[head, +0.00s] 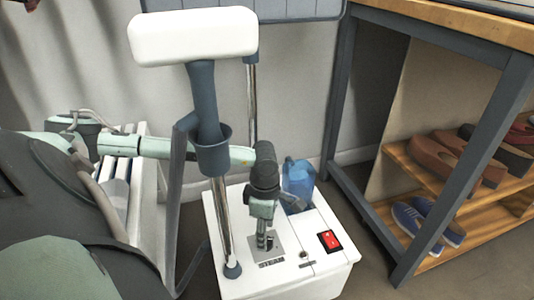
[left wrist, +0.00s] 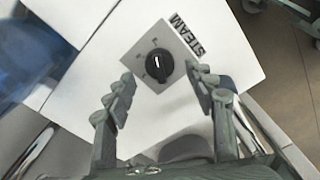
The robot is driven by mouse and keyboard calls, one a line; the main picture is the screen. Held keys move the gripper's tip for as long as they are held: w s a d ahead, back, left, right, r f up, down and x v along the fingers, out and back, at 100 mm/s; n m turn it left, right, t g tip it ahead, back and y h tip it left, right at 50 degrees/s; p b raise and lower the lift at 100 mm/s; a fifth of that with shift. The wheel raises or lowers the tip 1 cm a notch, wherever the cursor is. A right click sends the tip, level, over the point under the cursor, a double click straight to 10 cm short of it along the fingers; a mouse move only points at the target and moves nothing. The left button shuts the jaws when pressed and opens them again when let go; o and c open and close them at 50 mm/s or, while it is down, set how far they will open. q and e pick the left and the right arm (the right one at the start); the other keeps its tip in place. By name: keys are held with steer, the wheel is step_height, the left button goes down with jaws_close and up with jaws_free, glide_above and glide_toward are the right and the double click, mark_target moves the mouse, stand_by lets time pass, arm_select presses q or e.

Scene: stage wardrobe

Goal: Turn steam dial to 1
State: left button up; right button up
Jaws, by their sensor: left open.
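The steam dial (left wrist: 159,65) is a round black knob with a white pointer line, set on a grey square plate (left wrist: 180,50) beside the word STEAM. Small marks around it are too small to read. In the head view the plate (head: 291,244) shows on top of the white steamer base (head: 235,282), with the knob mostly hidden by my gripper. My left gripper (head: 265,241) points down over the plate. In the left wrist view the left gripper (left wrist: 161,82) is open, its fingers on either side of the knob with gaps. I cannot tell its exact height. My right gripper is not in view.
A red switch (head: 330,241) and a blue water tank (head: 298,178) sit right of the dial. A metal pole (head: 222,215) rises close on the left, under a white steamer head (head: 193,37). A shoe shelf (head: 470,215) stands at right.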

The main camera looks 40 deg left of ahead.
arm_select(q)
steer(key=shift+f, duration=1.35)
steer(key=c, duration=1.2)
